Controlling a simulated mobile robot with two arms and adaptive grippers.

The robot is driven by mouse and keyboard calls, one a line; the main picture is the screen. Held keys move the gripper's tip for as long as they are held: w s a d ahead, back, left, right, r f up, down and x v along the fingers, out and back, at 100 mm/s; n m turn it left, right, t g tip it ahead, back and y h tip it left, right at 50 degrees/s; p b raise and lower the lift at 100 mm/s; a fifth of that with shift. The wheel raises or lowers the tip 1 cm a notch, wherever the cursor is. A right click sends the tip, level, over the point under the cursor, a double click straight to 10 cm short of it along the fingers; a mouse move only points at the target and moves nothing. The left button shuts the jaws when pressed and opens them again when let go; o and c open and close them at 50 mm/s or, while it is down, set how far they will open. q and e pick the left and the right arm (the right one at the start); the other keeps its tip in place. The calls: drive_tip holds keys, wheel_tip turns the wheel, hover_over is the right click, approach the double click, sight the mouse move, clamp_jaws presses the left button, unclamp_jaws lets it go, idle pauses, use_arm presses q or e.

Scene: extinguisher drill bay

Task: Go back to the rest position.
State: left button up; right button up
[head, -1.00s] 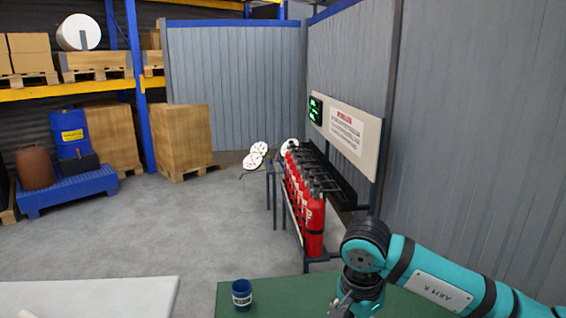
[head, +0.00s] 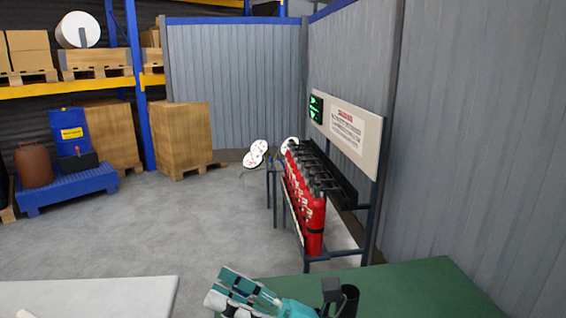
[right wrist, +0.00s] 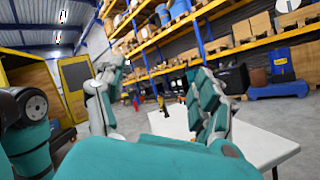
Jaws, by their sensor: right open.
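My right gripper (head: 222,288) is at the bottom middle of the head view, over the left end of the green table (head: 425,290). Its two teal and grey fingers point left and stand apart, with nothing seen between them. In the right wrist view the same gripper (right wrist: 155,85) shows its fingers spread, with a gap between them. The blue mug on the green table is not visible now; my gripper covers where it stood.
A rack of red fire extinguishers (head: 310,215) stands behind the green table, under a sign board (head: 348,125). A white table (head: 110,292) is at lower left; a blue pallet (head: 68,188) holds containers farther back. The floor between is clear.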

drive_tip(key=w+d+f+m+t+h, duration=0.3)
drive_tip(key=w+d+m+t+h, duration=0.35)
drive_tip(key=m, duration=0.65)
drive_tip(key=w+d+f+m+t+h, duration=0.3)
drive_tip(key=d+m+t+h, duration=0.5)
drive_tip(key=m+t, duration=0.45)
drive_tip(key=s+d+f+m+g+h, duration=0.2)
drive_tip(key=d+f+m+g+h, duration=0.3)
drive_tip(key=f, duration=0.3)
drive_tip(key=s+d+f+m+g+h, duration=0.1)
drive_tip(key=d+f+m+g+h, duration=0.2)
drive_tip(key=d+f+m, duration=0.35)
drive_tip(key=s+d+f+m+g, duration=0.2)
drive_tip(key=s+f+m+g, duration=0.4)
drive_tip(key=s+f+g, duration=1)
drive_tip(key=s+f+t, duration=0.2)
drive_tip(key=s+f, duration=0.2)
drive_tip(key=f, duration=1.1)
drive_tip(key=s+f+t, duration=0.1)
drive_tip(key=s+f, duration=0.3)
drive_tip(key=f, duration=1)
drive_tip(key=s+d+f+g, duration=0.1)
drive_tip(key=s+d+f, duration=0.1)
drive_tip(key=s+f, duration=1.2)
drive_tip(key=shift+s+d+f, duration=0.15)
drive_tip(key=shift+s+d, duration=0.25)
drive_tip(key=shift+s, duration=0.2)
